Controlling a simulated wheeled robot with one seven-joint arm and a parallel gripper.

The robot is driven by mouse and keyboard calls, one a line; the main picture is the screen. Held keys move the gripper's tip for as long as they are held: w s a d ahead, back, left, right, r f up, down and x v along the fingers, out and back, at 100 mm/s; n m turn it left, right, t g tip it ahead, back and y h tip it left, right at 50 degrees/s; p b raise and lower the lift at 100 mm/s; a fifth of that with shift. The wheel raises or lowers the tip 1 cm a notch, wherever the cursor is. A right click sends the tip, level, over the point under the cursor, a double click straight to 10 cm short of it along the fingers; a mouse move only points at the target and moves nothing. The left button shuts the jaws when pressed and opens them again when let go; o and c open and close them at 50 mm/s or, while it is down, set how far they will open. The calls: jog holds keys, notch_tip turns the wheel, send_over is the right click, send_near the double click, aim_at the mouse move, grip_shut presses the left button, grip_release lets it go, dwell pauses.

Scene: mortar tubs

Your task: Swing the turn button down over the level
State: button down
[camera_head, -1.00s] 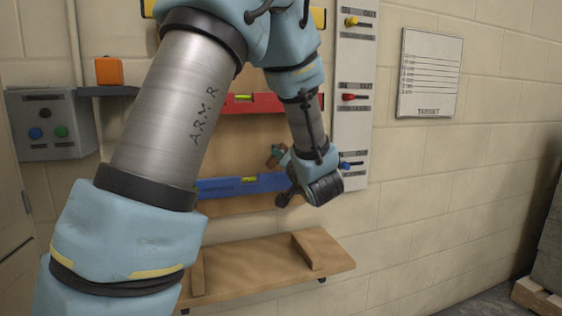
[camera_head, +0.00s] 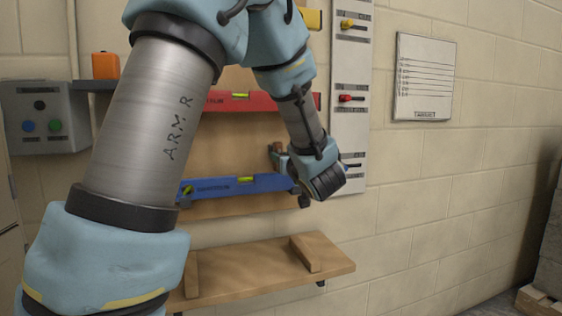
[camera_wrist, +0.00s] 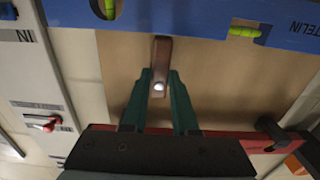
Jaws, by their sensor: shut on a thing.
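The turn button (camera_wrist: 162,55) is a small brown piece with a bright screw head, on the tan backboard. In the wrist view it points from its screw towards the blue level (camera_wrist: 200,17), its free end at the level's near edge. I cannot tell whether it overlaps the level. My gripper (camera_wrist: 160,76) is shut on the button, one green finger on each side. In the head view the blue level (camera_head: 222,188) lies level on the board, below my gripper (camera_head: 276,155); the button is mostly hidden there by my fingers and wrist.
A red level (camera_head: 250,101) is above, behind my arm. A labelled strip with knobs (camera_head: 349,98) is close right of my wrist. A wooden shelf (camera_head: 255,268) is below. A button box (camera_head: 42,118) and orange block (camera_head: 105,66) are left.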

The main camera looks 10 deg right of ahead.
dwell(0.5)
jog(key=c, duration=0.7)
grip_release()
jog(key=shift+s, duration=0.1)
jog(key=s, duration=0.3)
jog(key=s+d, duration=0.1)
jog(key=s, duration=0.6)
jog(key=shift+s+d, duration=0.2)
jog(key=shift+s, duration=0.05)
